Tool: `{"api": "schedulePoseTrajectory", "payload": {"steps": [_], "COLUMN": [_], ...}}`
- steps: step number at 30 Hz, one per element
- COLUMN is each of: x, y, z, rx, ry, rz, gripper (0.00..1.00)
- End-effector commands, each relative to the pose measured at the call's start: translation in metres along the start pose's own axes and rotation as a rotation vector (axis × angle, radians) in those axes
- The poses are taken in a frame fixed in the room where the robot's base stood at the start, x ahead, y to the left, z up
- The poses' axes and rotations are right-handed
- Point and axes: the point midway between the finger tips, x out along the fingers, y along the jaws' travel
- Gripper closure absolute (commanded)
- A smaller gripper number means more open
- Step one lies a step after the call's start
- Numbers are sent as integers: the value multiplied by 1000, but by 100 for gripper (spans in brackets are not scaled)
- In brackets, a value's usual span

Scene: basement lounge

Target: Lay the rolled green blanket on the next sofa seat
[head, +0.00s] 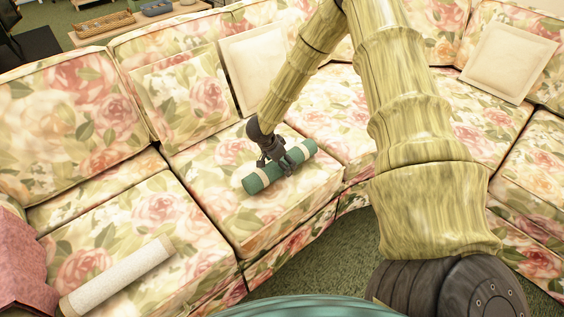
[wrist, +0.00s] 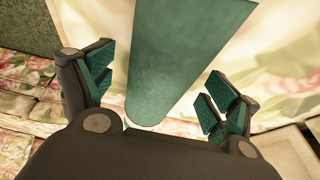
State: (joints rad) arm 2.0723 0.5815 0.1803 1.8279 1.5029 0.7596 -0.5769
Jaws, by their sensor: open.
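The rolled green blanket (head: 265,174), with pale bands around it, lies on a floral sofa seat (head: 235,222) in the middle of the head view. My gripper (head: 279,165) is over the middle of the roll. In the wrist view the green roll (wrist: 180,60) runs away from me between the two fingers. My gripper (wrist: 163,100) is open, with its fingers spread apart on either side of the roll. A gap shows between each finger and the roll. Whether the palm touches the roll is hidden.
Cream cushions (head: 253,68) (head: 508,62) lean on the backrests. The seat (head: 335,115) right of the blanket looks clear. Trays (head: 104,24) stand on a table behind.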

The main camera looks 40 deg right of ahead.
Motion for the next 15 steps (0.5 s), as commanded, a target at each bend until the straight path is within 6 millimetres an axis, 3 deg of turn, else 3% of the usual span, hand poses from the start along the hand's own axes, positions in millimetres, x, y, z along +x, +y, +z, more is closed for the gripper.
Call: {"api": "schedulePoseTrajectory", "payload": {"steps": [8, 15], "x": [-4, -34], "y": [0, -1], "z": [0, 0], "rx": [0, 1], "ry": [0, -1], "rz": [0, -2], "gripper": [12, 12]}}
